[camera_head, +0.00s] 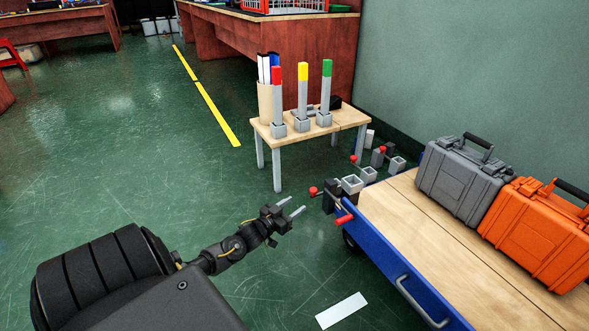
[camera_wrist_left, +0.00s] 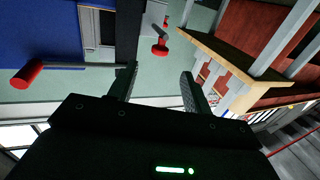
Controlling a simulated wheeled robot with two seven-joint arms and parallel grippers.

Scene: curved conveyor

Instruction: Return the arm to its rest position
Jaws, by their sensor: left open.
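My left gripper (camera_head: 291,208) is open and empty in the head view. It hangs over the green floor, left of the blue cart (camera_head: 413,272) and in front of the small wooden table (camera_head: 262,127). The left wrist view shows its two fingers (camera_wrist_left: 158,84) apart with nothing between them. Beyond the fingers in that view are a red-tipped lever (camera_wrist_left: 160,48) and a red-ended handle (camera_wrist_left: 28,73) by a blue panel. My right gripper is in neither view.
The small table holds posts with red (camera_head: 276,74), yellow (camera_head: 303,71) and green (camera_head: 327,68) tops. A grey case (camera_head: 462,180) and an orange case (camera_head: 540,232) stand on the cart. Open floor (camera_head: 140,170) lies to the left.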

